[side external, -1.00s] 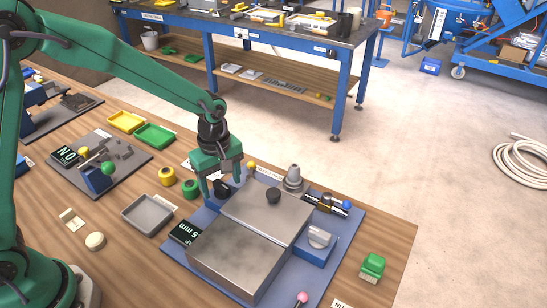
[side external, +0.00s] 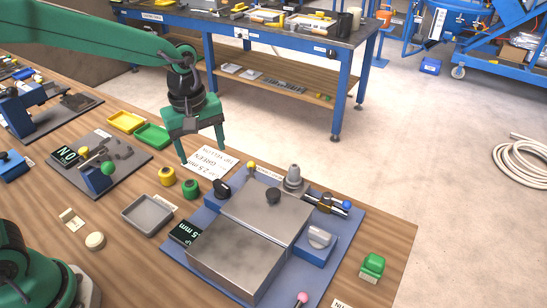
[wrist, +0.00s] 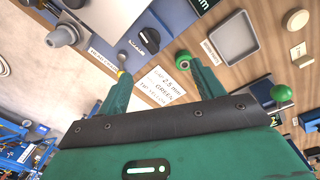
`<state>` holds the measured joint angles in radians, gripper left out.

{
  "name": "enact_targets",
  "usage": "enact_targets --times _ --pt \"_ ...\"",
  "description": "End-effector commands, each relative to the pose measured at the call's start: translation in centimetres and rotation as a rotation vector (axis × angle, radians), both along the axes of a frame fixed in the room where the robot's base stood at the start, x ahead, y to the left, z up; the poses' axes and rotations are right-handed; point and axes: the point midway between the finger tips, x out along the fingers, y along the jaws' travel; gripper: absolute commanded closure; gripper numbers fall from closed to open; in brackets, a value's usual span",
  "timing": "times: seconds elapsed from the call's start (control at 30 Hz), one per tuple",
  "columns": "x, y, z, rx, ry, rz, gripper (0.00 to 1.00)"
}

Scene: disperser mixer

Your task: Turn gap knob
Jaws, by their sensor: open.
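The black knob (side external: 222,188) sits at the back left corner of the mixer on its blue base (side external: 352,232), beside a dark display (side external: 186,233) showing digits ending in "5 mm". The wrist view shows the knob (wrist: 149,40) with a white pointer line, on a blue block. My gripper (side external: 204,156) is open and empty, raised behind and left of the knob, apart from it. In the wrist view my spread fingers (wrist: 160,72) frame a white card (wrist: 162,88) reading "GAP 2.5 mm GREEN" with "TIP YELLOW" below.
Steel covers (side external: 240,255) fill the mixer's middle. Yellow (side external: 167,176) and green (side external: 190,189) round pieces and a grey tray (side external: 148,213) lie to the left. A green-topped block (side external: 372,266) stands near the table's right edge.

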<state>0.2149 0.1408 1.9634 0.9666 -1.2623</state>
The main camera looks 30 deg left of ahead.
Motion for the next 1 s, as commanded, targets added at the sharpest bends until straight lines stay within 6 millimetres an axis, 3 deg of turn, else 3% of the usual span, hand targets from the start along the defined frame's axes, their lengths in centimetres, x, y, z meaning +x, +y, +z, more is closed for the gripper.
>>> enact_targets --times 1.0 --pt "-6.3 4.2 5.6 0.047 -0.175 -0.406 0.33"
